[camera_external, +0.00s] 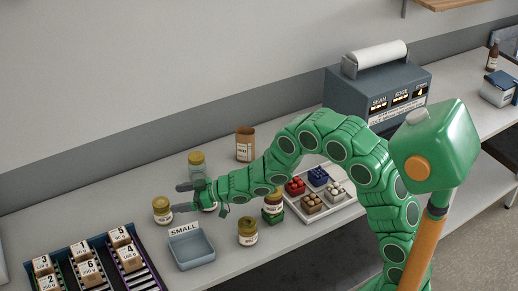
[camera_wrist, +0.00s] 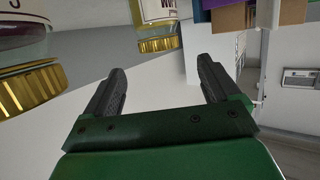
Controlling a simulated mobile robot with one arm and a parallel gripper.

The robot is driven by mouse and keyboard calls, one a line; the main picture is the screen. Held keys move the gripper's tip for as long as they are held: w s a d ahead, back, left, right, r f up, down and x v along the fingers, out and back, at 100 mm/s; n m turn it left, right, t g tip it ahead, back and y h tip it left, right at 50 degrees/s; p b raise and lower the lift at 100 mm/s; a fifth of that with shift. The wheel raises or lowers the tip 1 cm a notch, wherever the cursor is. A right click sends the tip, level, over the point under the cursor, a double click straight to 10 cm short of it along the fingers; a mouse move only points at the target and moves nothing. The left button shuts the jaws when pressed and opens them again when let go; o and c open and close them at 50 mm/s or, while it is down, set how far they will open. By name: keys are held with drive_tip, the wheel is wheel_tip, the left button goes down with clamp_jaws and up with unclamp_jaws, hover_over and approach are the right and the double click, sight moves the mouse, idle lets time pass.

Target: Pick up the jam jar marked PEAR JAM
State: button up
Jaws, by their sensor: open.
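My gripper (camera_external: 183,197) is open, fingers pointing left, close to the left jar. Another jar is mostly hidden by my gripper. In the wrist view, nothing lies between the fingers (camera_wrist: 160,85); two jars appear inverted, a dark one (camera_wrist: 27,88) and a pale one (camera_wrist: 155,12), their labels cut off.
A small blue-grey bin (camera_external: 191,250) under a SMALL sign (camera_external: 184,229) stands in front of my gripper. A brown container (camera_external: 245,144) stands behind; a divided tray (camera_external: 325,206) and a grey machine (camera_external: 376,92) are right.

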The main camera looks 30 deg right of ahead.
sight(162, 202)
drive_tip(key=shift+f, duration=0.5)
drive_tip(key=shift+w+a+f, duration=0.2)
drive_tip(key=shift+w+a, duration=0.1)
drive_tip(key=shift+a, duration=0.15)
drive_tip(key=shift+x, duration=3.3)
drive_tip(key=shift+r, duration=0.2)
drive_tip(key=c, duration=1.3)
drive_tip(key=shift+r, duration=0.1)
